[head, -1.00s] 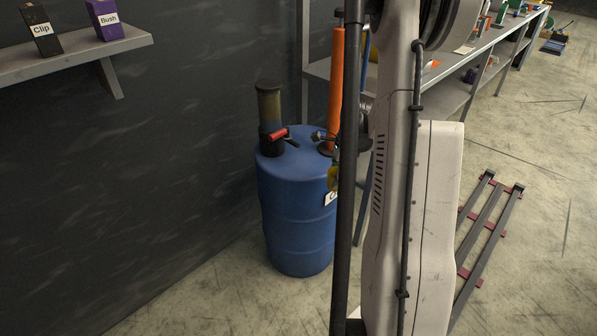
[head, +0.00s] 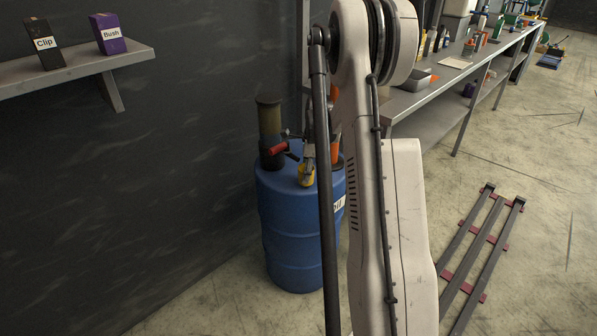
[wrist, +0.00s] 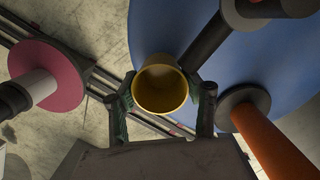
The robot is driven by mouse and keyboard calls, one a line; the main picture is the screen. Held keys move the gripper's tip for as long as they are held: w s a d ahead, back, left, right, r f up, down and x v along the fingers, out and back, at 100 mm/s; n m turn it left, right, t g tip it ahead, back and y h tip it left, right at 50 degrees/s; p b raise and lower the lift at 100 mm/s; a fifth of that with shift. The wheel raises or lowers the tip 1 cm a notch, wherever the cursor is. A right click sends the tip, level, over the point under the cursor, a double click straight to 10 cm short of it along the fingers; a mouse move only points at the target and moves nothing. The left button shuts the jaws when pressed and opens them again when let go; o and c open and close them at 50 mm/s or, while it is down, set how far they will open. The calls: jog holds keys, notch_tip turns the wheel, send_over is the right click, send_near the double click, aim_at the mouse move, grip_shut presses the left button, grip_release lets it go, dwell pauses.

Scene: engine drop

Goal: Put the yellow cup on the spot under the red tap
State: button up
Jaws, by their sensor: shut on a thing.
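The yellow cup (head: 306,176) is over the top of the blue barrel, right of and a little lower in the picture than the red tap (head: 278,149). My gripper (head: 308,160) is shut on the cup. In the wrist view, the cup (wrist: 161,90) is between the two fingers of my gripper (wrist: 167,98), its open mouth facing the camera. The tap joins a dark upright cylinder (head: 269,120) on the barrel. I cannot make out the spot under the tap.
The blue barrel (head: 290,235) stands by the dark wall. An orange cylinder (head: 336,145) stands on its right side, close to my gripper; it also shows in the wrist view (wrist: 275,145). A shelf (head: 70,72) is at upper left. A long bench (head: 405,98) stands behind my arm.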

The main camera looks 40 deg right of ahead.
jog(key=w, duration=0.2)
jog(key=w+f, duration=0.1)
jog(key=shift+w+a+f, duration=0.15)
jog(key=shift+w+f, duration=0.05)
jog(key=shift+w, duration=0.2)
jog(key=shift+f+b, duration=0.15)
jog(key=shift+b, duration=0.15)
jog(key=o, duration=0.8)
jog(key=shift+f, duration=0.1)
jog(key=shift+c, duration=0.2)
jog(key=o, duration=0.4)
jog(key=shift+o, duration=0.2)
